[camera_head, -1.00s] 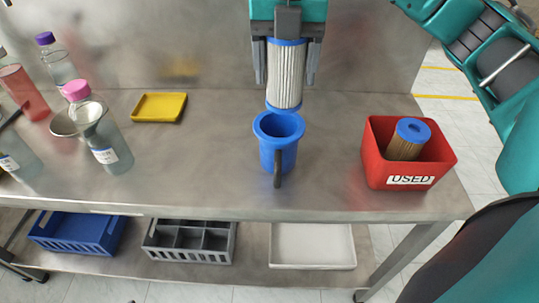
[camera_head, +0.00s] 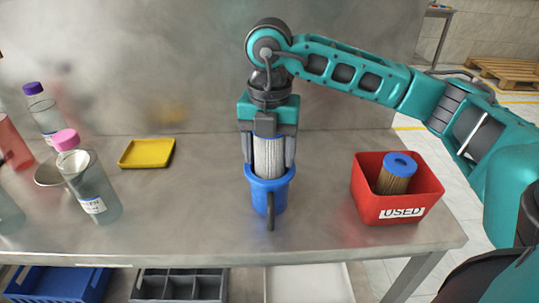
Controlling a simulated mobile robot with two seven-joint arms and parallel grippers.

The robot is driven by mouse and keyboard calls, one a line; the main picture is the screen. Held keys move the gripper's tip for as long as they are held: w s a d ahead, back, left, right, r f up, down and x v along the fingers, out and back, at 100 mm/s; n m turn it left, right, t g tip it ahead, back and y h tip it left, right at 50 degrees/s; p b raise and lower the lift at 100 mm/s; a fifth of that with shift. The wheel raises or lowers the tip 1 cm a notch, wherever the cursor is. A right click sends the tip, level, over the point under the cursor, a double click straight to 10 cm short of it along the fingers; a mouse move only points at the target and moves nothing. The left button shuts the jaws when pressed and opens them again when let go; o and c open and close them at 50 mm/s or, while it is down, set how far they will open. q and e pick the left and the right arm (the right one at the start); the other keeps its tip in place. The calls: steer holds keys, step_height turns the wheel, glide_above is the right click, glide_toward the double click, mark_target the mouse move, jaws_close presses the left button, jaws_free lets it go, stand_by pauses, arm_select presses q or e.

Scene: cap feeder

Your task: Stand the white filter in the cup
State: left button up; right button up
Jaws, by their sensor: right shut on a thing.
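The white pleated filter (camera_head: 269,157) stands upright in the camera_head view, with its lower part down inside the blue cup (camera_head: 270,196). The cup stands on the steel table, its dark handle toward me. My right gripper (camera_head: 269,160) comes from above and is shut on the filter, a finger on each side, fingertips close to the cup's rim. The filter's lower end is hidden by the cup wall, so I cannot tell whether it touches the bottom. My left gripper is not in view.
A red bin marked USED (camera_head: 397,204) at the right holds a brown filter with a blue end (camera_head: 397,172). A yellow tray (camera_head: 147,153) lies at the left. Bottles, one with a pink cap (camera_head: 89,183), stand farther left. The table (camera_head: 330,215) around the cup is clear.

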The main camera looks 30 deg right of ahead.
steer(key=shift+f, duration=0.45)
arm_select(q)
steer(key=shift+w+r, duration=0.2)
